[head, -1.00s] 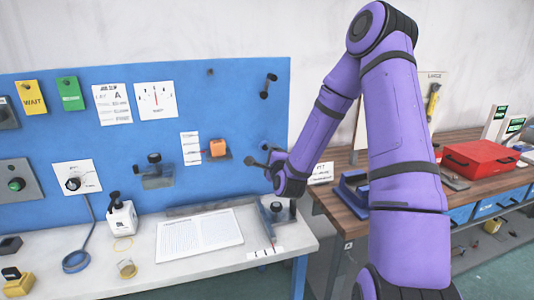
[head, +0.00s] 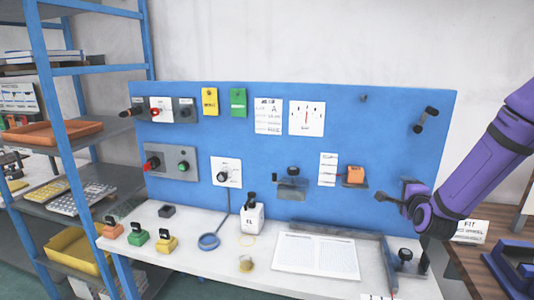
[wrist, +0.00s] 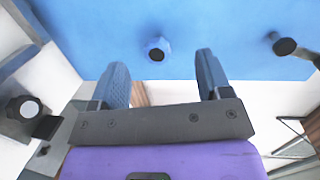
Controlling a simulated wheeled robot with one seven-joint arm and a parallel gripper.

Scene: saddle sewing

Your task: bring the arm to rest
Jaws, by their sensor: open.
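My gripper (wrist: 160,80) is open, and nothing shows between its two fingers in the wrist view. In the head view my gripper (head: 382,197) is at the right, in front of the lower right part of the blue panel (head: 330,125). My purple arm reaches in from the right edge.
An orange block (head: 355,174) on a small holder is just left of my gripper. A dark handle (head: 426,119) sticks out above it. A black-knobbed fixture (head: 404,262) stands below on the white bench. A blue shelf rack (head: 62,130) stands at far left.

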